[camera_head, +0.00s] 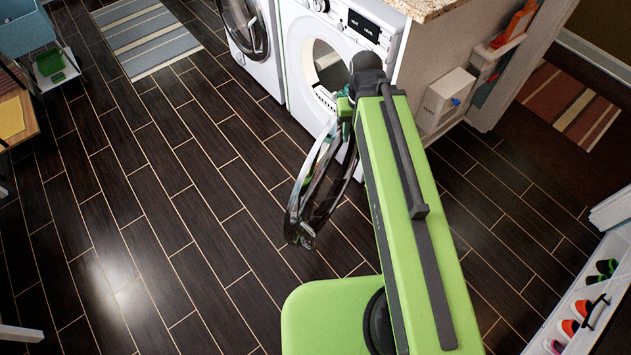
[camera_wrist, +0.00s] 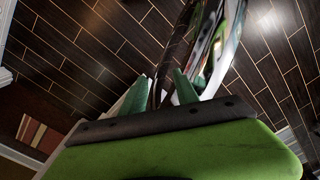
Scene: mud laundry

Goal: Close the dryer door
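The white dryer (camera_head: 298,60) stands at the top middle of the head view, its round opening uncovered. Its round, dark-rimmed glass door (camera_head: 318,190) is swung wide open, out over the floor toward me. My green arm reaches past the door's right side, and my gripper is mostly hidden behind the arm's end near the door's upper edge. In the wrist view my gripper (camera_wrist: 160,90) has its two green fingers apart. The door (camera_wrist: 212,45) rises just beyond and to the right of them. Whether a finger touches it I cannot tell.
A white washer (camera_head: 252,40) with a closed round door stands left of the dryer. A stone-topped cabinet (camera_head: 440,45) is to the right, with a white box (camera_head: 443,100) beside it. A shoe rack (camera_head: 590,300) is at lower right.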

